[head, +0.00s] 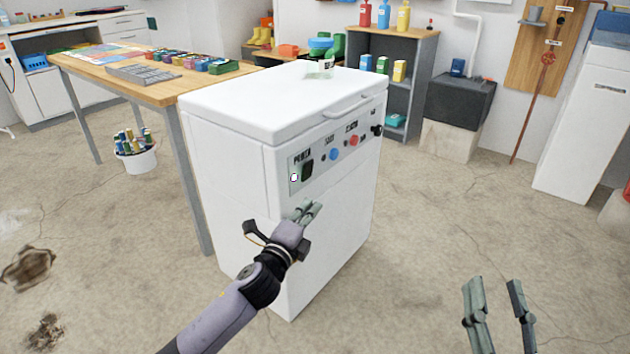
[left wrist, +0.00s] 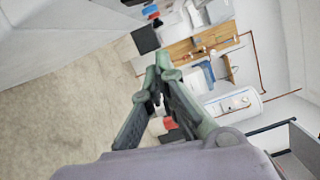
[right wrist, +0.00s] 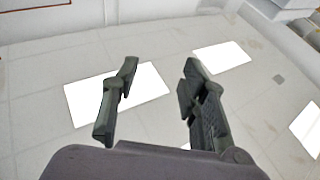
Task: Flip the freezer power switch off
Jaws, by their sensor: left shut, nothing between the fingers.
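The white chest freezer (head: 325,225) stands in the middle of the head view, with its lid shut. Its front panel has a black power switch (head: 307,171) under the word POWER, with a small white light (head: 294,177) to its left. My left gripper (head: 312,206) is in front of the freezer, below the switch and apart from it in the picture. It is shut and empty, and its closed fingertips also show in the left wrist view (left wrist: 160,68). My right gripper (head: 497,285) is open and empty at the lower right; its spread fingers show in the right wrist view (right wrist: 155,90).
Blue (head: 334,154) and red (head: 354,140) buttons and a black knob (head: 376,130) sit right of the switch. A wooden table (head: 155,92) adjoins the freezer at left. Floor on the right is clear.

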